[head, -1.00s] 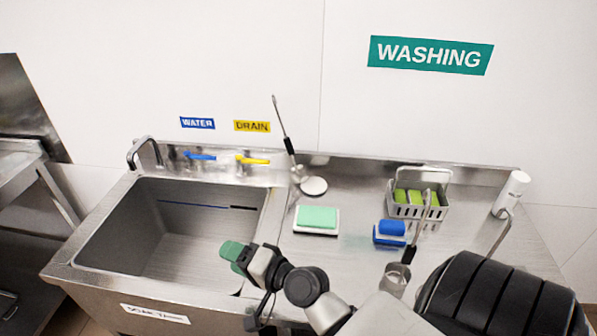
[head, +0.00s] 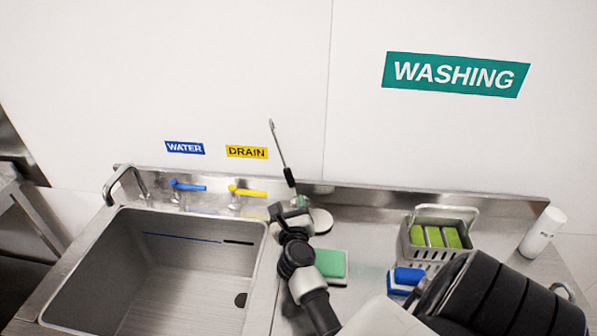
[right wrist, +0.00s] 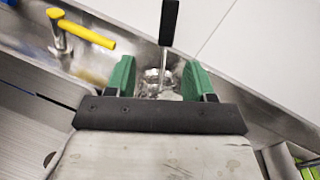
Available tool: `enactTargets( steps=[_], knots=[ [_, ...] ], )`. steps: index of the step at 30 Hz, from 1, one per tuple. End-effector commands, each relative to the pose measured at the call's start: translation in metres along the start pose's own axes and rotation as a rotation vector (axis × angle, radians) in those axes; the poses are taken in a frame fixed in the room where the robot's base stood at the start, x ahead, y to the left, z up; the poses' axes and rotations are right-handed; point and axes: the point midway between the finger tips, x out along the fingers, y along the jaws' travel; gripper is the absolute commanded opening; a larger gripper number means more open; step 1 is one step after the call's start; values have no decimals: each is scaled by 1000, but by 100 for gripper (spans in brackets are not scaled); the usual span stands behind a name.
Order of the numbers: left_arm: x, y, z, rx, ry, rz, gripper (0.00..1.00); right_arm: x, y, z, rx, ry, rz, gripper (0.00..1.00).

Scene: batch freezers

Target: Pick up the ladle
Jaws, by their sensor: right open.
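The ladle (head: 290,177) stands tilted on the steel counter, just right of the sink. It has a thin metal shaft with a hooked top and a black grip. Its lower end is hidden by my right gripper (head: 297,203) in the head view. In the right wrist view, my right gripper (right wrist: 160,76) is open, its green fingers on either side of the lower shaft of the ladle (right wrist: 169,22), below the black grip. A shiny metal or clear part shows between the fingers; I cannot tell its shape. My left gripper is not in view.
The sink basin (head: 120,270) lies left, with a blue tap lever (head: 188,187) and yellow drain lever (head: 248,193) behind. The wall is close behind.

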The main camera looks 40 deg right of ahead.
Motion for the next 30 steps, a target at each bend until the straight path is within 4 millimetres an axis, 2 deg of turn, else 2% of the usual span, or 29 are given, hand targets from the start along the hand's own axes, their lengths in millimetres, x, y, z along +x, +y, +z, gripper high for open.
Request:
enactTargets(
  steps=[5,10,15,24,30],
  knots=[
    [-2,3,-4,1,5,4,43,17,-1,-1,14,9,-7,53],
    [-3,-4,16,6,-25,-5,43,44,-1,-1,12,7,-6,53],
    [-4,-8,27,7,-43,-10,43,58,-2,-1,12,8,-6,53],
    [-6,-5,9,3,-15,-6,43,98,-7,1,11,7,-6,53],
    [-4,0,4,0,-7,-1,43,109,-7,1,13,7,-5,53]
  ],
)
